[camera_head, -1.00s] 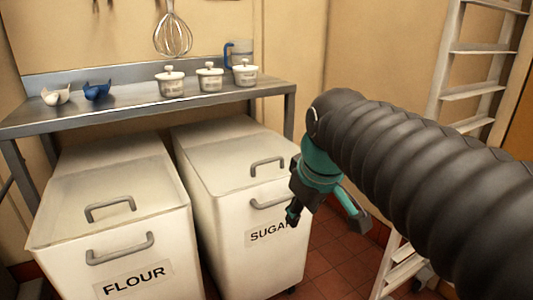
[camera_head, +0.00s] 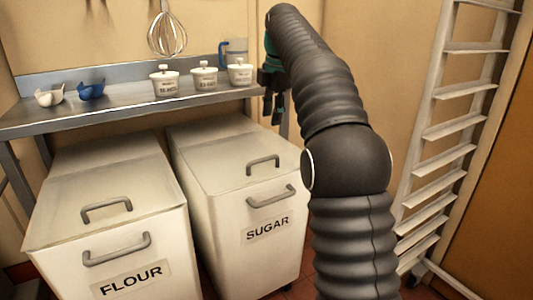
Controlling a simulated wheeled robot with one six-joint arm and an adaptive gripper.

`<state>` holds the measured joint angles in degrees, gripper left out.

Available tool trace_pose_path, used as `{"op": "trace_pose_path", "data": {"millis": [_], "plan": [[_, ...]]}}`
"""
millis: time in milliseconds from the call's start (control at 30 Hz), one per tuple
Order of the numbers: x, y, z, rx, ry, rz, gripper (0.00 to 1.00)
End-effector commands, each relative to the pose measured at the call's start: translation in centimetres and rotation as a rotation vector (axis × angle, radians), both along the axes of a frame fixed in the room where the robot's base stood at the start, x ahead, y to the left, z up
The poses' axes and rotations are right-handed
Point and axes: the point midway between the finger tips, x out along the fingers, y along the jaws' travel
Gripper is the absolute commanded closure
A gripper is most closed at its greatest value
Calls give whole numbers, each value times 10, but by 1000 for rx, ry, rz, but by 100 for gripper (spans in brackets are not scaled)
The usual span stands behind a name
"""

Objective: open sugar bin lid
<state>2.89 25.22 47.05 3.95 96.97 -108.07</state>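The sugar bin (camera_head: 245,250) is a white bin with a SUGAR label, standing right of the flour bin. Its lid (camera_head: 225,165) is closed and carries a grey handle (camera_head: 263,161) near the front edge. A second grey handle (camera_head: 271,199) sits on the bin's front face. My gripper (camera_head: 272,115) points down above and behind the lid handle in the picture, at the right end of the metal table. It is apart from the lid handle. It is small and dark here, so its finger gap is unclear.
The flour bin (camera_head: 110,250) stands to the left, lid closed. The metal table (camera_head: 120,112) above the bins holds several lidded white pots (camera_head: 204,77), a blue-handled jug (camera_head: 233,52), a white scoop (camera_head: 50,95) and a blue scoop (camera_head: 91,91). A white rack (camera_head: 440,130) stands at the right.

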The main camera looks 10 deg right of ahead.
Motion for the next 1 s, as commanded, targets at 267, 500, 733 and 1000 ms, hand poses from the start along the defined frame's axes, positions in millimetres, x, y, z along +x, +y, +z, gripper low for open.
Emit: {"op": "trace_pose_path", "data": {"millis": [267,500,733,1000], "plan": [[7,0,-21,-5,5,34,61],[15,3,-64,-5,5,32,61],[23,5,-104,-5,5,32,61],[28,7,-132,-5,3,32,61]]}}
